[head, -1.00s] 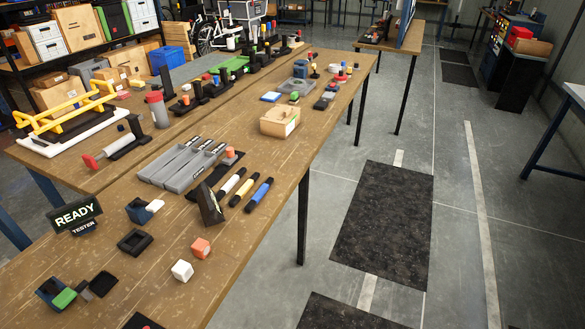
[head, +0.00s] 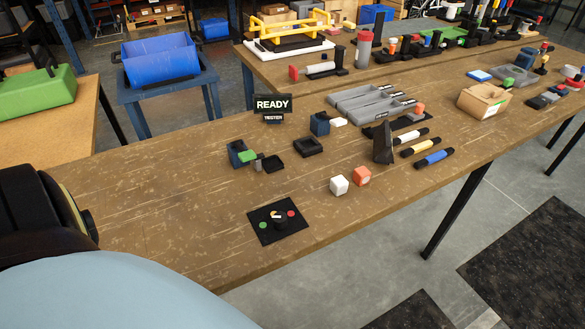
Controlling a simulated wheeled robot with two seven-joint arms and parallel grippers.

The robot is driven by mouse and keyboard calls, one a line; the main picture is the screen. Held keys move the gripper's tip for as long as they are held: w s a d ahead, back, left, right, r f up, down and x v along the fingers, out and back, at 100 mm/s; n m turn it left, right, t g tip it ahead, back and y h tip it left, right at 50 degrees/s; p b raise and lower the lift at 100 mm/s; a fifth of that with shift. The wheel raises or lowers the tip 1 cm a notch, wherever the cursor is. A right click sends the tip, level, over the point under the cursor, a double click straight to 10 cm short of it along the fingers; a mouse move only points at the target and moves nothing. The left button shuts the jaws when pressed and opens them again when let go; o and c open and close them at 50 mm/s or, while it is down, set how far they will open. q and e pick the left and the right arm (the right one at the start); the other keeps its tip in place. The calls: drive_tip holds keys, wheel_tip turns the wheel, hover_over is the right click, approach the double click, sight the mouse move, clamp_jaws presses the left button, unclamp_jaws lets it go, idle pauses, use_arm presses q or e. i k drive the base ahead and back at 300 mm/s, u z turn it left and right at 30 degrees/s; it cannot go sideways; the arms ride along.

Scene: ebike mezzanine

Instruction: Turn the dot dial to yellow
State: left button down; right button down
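The dot dial is a black square plate (head: 285,235) lying on the near part of the wooden table in the head view. It has a green dot (head: 263,225) on the left, a red dot (head: 291,213) on the right, and a small yellow-orange dot at the far side between them. A dark round knob (head: 281,225) stands in the middle, with a small white mark at its far side. The mark is too small to tell exactly where it points. Neither of my grippers is in view.
The wooden table (head: 170,210) is bare around the plate. A white cube (head: 339,185) and an orange cube (head: 362,176) sit beyond it to the right. Parts of my own body fill the lower left.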

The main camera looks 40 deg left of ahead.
sight(280, 218)
drive_tip(key=u, duration=0.9)
drive_tip(key=i, duration=0.2)
drive_tip(key=u, duration=0.35)
